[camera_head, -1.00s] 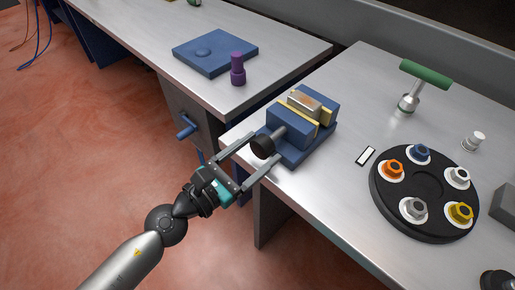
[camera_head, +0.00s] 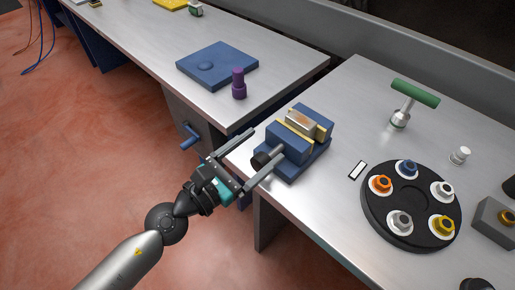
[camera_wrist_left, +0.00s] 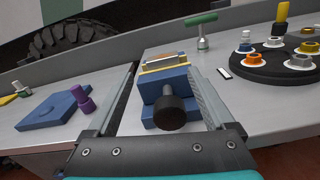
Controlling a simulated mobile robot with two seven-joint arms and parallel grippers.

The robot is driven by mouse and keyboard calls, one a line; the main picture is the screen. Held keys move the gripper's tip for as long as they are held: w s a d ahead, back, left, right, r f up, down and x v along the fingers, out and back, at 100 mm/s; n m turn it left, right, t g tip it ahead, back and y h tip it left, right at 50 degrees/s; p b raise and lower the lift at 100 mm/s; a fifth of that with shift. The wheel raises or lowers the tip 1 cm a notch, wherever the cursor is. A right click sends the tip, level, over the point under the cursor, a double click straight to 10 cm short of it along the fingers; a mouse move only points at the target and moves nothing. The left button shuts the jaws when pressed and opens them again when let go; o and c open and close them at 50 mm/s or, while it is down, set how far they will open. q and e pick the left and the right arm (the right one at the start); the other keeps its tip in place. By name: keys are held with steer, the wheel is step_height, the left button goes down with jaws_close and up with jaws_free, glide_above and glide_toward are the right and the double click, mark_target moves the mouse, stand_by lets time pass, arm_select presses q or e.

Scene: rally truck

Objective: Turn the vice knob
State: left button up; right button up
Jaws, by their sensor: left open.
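The blue vice (camera_head: 290,143) stands at the near left corner of the metal bench, holding a light block between its yellow-edged jaws. Its round black knob (camera_head: 261,160) sticks out on a grey shaft toward my left gripper (camera_head: 263,147). The gripper is open, with one finger on each side of the knob in the picture. The knob appears closer to the lower right finger; contact cannot be told. In the left wrist view the knob (camera_wrist_left: 170,112) shows between the fingers, nearer the right one. My right gripper is out of view.
A black round tray (camera_head: 412,240) with several coloured hex pieces lies to the right. A green T-handle tool (camera_head: 414,93) stands behind it. A second bench on the left carries a blue plate (camera_head: 217,65) and a purple piece (camera_head: 238,84). A gap separates the benches.

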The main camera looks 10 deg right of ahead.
arm_select(q)
step_height(320, 180, up, 14)
steer(key=p, duration=1.2)
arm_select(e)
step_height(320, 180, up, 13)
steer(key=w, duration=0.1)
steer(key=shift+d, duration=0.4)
